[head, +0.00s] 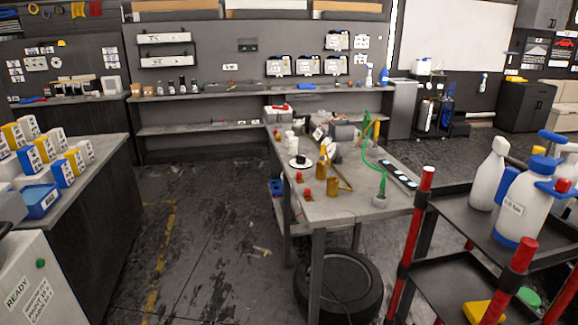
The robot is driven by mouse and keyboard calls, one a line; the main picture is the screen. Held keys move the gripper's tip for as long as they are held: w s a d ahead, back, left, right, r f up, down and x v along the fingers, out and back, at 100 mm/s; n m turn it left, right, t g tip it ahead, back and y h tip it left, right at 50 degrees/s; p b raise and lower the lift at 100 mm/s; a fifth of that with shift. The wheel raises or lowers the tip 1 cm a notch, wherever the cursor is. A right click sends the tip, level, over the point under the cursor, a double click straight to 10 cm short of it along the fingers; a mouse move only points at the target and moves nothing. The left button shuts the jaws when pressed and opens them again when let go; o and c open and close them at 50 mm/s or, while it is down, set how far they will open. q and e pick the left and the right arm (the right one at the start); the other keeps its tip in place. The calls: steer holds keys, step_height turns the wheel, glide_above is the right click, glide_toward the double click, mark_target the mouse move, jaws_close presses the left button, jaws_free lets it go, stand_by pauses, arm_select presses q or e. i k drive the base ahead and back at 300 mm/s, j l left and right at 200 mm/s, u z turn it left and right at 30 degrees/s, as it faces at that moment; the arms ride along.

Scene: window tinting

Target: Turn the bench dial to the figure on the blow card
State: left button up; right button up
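A workbench (341,206) stands in the middle of the room. On its left part a round white disc with a black knob (300,162) looks like the bench dial; its figures are too small to read. A small pale card (318,134) stands farther back on the bench and may be the blow card; I cannot read it. Neither of my grippers shows in the head view.
A tire (340,286) lies under the bench. A counter with boxes (95,180) stands at the left. The floor between counter and bench is mostly open, with small litter.

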mark_target(301, 160)
steer(key=i+j+z, duration=0.4)
steer(key=i+j, duration=0.15)
steer(key=j, duration=0.25)
steer(key=i+j+z, duration=0.2)
steer(key=j, duration=0.3)
steer(key=i+j, duration=0.25)
steer(key=i, duration=0.2)
steer(key=i+j+u, duration=0.1)
steer(key=i+j, duration=0.15)
steer(key=i, duration=0.25)
steer(key=i+j, duration=0.25)
steer(key=i, duration=0.2)
steer(key=i+j+u, duration=0.1)
steer(key=i, duration=0.35)
steer(key=i+j, duration=0.3)
steer(key=i, duration=0.2)
